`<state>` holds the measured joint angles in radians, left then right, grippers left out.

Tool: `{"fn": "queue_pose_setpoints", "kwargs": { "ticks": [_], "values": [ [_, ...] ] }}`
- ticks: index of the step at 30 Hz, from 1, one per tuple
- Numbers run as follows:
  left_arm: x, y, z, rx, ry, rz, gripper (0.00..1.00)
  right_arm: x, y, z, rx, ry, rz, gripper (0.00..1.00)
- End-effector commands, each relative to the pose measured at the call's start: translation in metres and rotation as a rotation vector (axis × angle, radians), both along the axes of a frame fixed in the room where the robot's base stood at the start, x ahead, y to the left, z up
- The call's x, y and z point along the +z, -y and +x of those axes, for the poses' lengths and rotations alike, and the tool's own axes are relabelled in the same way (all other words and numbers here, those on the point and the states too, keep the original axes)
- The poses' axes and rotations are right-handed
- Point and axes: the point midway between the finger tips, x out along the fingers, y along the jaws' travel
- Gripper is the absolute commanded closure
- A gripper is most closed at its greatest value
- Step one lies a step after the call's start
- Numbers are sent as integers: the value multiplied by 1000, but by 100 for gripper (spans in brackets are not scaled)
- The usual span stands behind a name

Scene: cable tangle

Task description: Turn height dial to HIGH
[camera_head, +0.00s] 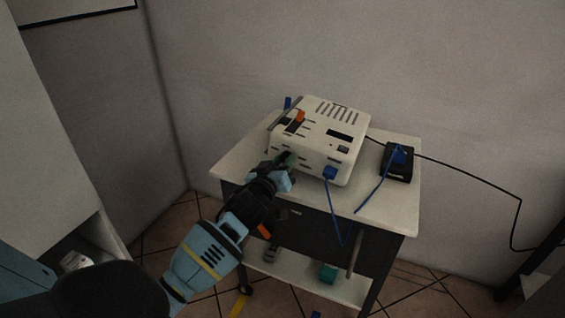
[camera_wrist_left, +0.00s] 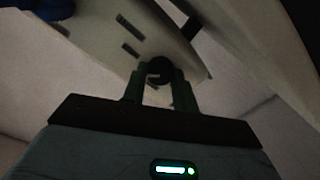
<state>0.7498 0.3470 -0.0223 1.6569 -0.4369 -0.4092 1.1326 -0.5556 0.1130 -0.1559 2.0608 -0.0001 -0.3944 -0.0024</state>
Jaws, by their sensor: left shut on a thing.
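A white box-shaped device (camera_head: 318,150) with vent slots and an orange part (camera_head: 299,116) on top stands on a cart. My left gripper (camera_head: 286,160) is at the device's front face, near its left corner. In the left wrist view, its two fingers (camera_wrist_left: 158,90) are shut on a dark round dial (camera_wrist_left: 160,68) on the device's pale face (camera_wrist_left: 158,42). In the head view the gripper hides the dial. No setting marks can be read. My right gripper is not in view.
The cart top (camera_head: 390,210) is pale and mostly clear at the front right. A black box (camera_head: 404,172) with a blue cable lies right of the device. A blue plug (camera_head: 329,173) and hanging cable are right of my gripper. A wall stands behind.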

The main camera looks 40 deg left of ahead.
Motion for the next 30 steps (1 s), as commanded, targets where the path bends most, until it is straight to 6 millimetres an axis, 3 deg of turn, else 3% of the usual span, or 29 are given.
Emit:
{"fn": "queue_pose_setpoints", "kwargs": {
  "ticks": [16, 29, 30],
  "values": [
    [-1, 0, 0, 1, -104, 416, 94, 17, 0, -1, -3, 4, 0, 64],
    [-6, -1, -1, 1, -125, 458, 94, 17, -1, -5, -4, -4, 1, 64],
    [-7, -1, -1, 1, -125, 458, 66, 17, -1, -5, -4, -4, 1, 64]
  ]
}}
